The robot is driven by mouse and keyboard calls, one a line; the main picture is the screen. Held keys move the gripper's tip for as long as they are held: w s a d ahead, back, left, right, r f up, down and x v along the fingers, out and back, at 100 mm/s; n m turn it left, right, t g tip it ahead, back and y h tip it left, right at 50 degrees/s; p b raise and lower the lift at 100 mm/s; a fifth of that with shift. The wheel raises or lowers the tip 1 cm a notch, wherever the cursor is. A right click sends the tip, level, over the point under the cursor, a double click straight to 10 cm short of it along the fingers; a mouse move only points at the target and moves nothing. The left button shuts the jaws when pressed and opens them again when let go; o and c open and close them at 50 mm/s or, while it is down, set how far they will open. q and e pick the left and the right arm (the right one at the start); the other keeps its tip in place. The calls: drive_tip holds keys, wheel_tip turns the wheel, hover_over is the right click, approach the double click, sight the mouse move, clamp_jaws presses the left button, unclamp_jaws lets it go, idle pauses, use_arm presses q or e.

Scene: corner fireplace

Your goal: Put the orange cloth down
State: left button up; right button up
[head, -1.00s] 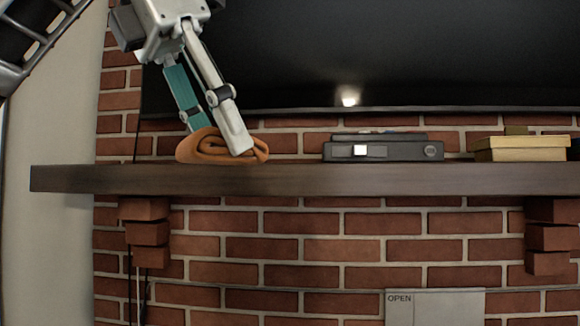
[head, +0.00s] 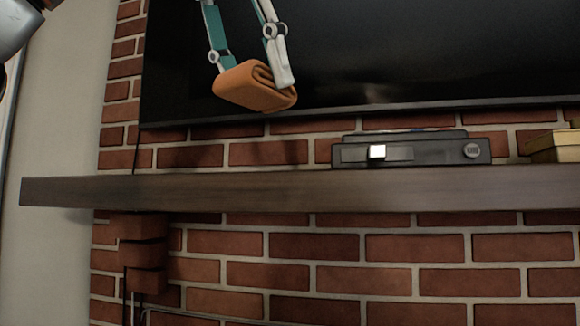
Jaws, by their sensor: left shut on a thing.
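The orange cloth (head: 250,88) is a folded, rolled bundle near the top of the head view. My left gripper (head: 254,72) comes down from the top edge and is shut on the cloth, one finger on each side. It holds the cloth in the air above the mantel shelf (head: 260,190), in front of the lower edge of the dark screen. A clear gap shows between the cloth and the shelf. My right gripper is not in view.
A black box-shaped device (head: 420,150) stands on the shelf right of the cloth. A yellow box (head: 556,146) is cut off at the right edge. The shelf's left part is bare. The large dark screen (head: 400,50) hangs behind on the brick wall.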

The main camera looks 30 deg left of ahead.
use_arm(q)
drive_tip(key=shift+w+a+f+p, duration=0.3)
drive_tip(key=shift+w+a+p, duration=0.35)
drive_tip(key=shift+w, duration=2.1)
drive_tip(key=shift+w+a+f+p, duration=0.4)
drive_tip(key=shift+w+a, duration=0.4)
drive_tip(key=shift+w, duration=2)
drive_tip(key=shift+w+a+f+p, duration=0.25)
drive_tip(key=shift+w+a+p, duration=0.4)
drive_tip(key=shift+w, duration=2.1)
drive_tip(key=shift+s+f, duration=0.1)
drive_tip(key=shift+s, duration=0.05)
drive_tip(key=shift+s+a+f, duration=0.1)
drive_tip(key=shift+f, duration=1.55)
drive_tip(key=shift+x, duration=0.8)
drive_tip(key=shift+s+f, duration=0.1)
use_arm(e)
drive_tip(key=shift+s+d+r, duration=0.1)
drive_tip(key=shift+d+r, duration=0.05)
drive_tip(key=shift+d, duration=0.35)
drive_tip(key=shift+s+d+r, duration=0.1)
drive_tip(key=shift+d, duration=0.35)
